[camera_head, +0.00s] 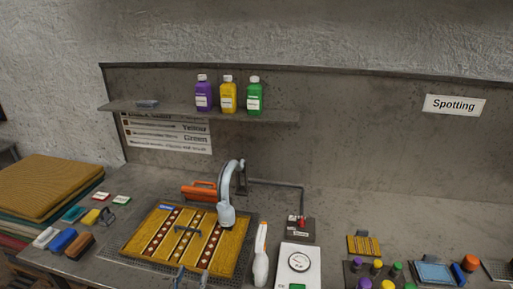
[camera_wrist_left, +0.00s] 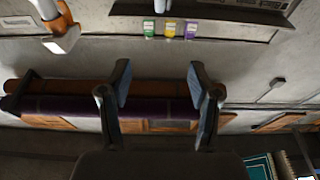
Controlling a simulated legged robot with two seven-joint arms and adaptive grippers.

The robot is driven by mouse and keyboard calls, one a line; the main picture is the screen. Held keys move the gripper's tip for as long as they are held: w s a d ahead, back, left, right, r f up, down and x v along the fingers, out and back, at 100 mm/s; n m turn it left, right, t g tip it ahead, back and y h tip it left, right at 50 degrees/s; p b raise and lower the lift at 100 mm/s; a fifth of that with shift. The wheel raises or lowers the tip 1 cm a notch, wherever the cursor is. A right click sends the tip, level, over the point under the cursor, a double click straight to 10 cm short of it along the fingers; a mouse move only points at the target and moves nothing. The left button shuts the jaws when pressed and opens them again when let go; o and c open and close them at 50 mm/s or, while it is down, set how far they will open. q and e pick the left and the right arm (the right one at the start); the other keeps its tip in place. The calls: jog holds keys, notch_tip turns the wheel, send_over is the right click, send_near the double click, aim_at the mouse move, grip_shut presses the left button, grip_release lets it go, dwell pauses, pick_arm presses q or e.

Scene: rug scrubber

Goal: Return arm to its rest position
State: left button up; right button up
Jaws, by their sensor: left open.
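My left gripper (camera_head: 191,272) shows only at the bottom edge of the head view, in front of the patterned yellow rug (camera_head: 140,243). In the left wrist view my left gripper (camera_wrist_left: 159,82) has its two fingers well apart with nothing between them. The rug lies on a dark mesh tray (camera_head: 112,258) on the bench, with a dark handle-like piece on top of it. The rest of my left arm is out of the head view. My right gripper is in neither view.
A grey spout (camera_head: 226,205) arches over the rug's right side. A white-and-orange tool (camera_head: 261,255) and a white gauge box (camera_head: 299,265) stand right of it. Brushes (camera_head: 63,240) and stacked rugs (camera_head: 45,187) are at left. A shelf (camera_head: 165,108) holds purple, yellow and green bottles.

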pick_arm(q)
jog(key=s+a+f+g+y, duration=0.1)
jog(key=s+f+g, duration=0.25)
jog(key=f, duration=0.35)
jog(key=s+a+f+n+g+y, duration=0.1)
jog(key=s+f+g, duration=0.2)
jog(key=s+f, duration=0.3)
jog(key=s+a+f+g+y, duration=0.1)
jog(key=s+f+g+y, duration=0.15)
jog(key=f, duration=0.55)
jog(key=s+f+g, duration=0.4)
jog(key=s, duration=0.6)
jog(key=s+f+g, duration=0.5)
jog(key=s, duration=0.5)
jog(key=s+f+m+p, duration=0.1)
jog(key=s+f+p, duration=0.1)
jog(key=f, duration=2.4)
jog(key=shift+s+d+g+h, duration=0.15)
jog(key=shift+s+g+h, duration=0.2)
jog(key=shift+s, duration=0.2)
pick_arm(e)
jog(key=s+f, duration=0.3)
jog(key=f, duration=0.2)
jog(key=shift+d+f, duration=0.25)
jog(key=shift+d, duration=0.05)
